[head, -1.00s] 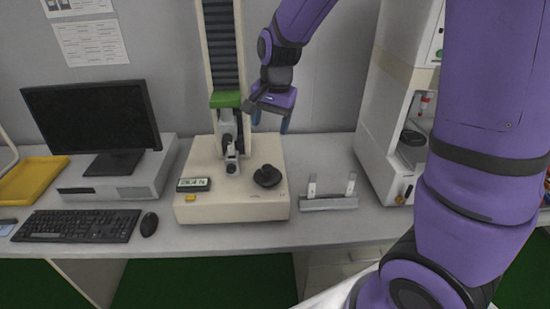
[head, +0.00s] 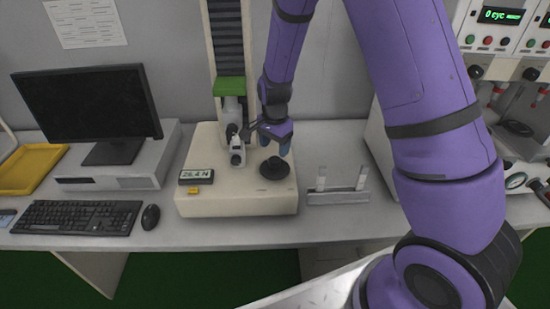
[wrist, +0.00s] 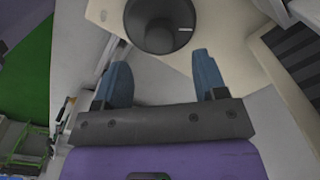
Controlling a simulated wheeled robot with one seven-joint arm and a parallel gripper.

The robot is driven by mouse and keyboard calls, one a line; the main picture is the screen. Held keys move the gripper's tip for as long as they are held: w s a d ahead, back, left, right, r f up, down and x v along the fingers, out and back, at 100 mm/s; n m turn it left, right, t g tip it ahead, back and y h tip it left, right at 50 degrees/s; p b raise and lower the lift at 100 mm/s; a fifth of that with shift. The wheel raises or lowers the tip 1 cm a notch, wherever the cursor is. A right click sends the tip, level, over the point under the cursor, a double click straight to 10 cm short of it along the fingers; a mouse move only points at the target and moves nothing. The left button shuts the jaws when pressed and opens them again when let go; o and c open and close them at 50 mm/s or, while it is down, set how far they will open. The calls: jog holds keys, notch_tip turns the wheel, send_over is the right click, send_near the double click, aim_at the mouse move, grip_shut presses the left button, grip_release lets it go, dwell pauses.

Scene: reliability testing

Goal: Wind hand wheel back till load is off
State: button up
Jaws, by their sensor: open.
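The black hand wheel (head: 273,169) sits on the right part of the cream test stand base (head: 236,203). It also shows in the wrist view (wrist: 160,24), beyond my fingertips, with a small light mark on its right side. My gripper (head: 275,145) is just above and behind the wheel. In the wrist view my gripper (wrist: 159,75) has its two blue fingers wide apart with nothing between them. The display (head: 196,177) on the base reads about 26.4 N. The force gauge and grip column (head: 236,145) stand left of the wheel, below a green crosshead (head: 229,87).
A monitor (head: 90,105), keyboard (head: 77,218) and mouse (head: 150,217) are at the left. A small grey rack (head: 338,197) with two light uprights stands right of the base. A yellow button (head: 194,191) is below the display. Machines with a green cycle display (head: 500,16) stand at the right.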

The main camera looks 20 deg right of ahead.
aim_at(275, 159)
jog(key=shift+f, duration=2.7)
jog(key=shift+c, duration=0.2)
jog(key=c, duration=0.9)
